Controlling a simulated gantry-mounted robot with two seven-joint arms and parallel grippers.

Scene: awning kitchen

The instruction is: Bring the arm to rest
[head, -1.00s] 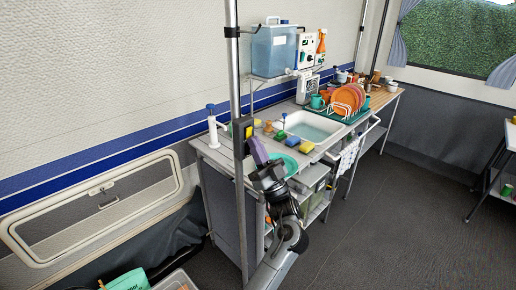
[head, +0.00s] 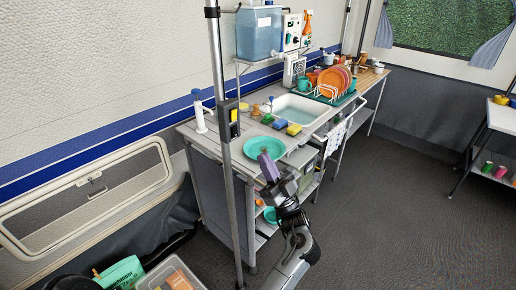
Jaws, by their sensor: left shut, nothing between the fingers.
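My left arm comes up from the bottom of the head view. Its left gripper (head: 268,163) has purple fingers and is shut with nothing in it. In the picture it overlaps the near edge of a teal plate (head: 257,146) on the counter. I cannot tell whether the fingers touch the plate. My right gripper is not in view.
A metal pole (head: 222,130) stands just left of the arm. The grey counter (head: 205,139) holds a sink (head: 298,110), sponges (head: 280,124), a pump bottle (head: 198,110) and a dish rack (head: 335,98) with orange plates. A clear bin (head: 170,275) is at bottom left. Open floor (head: 390,210) lies right.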

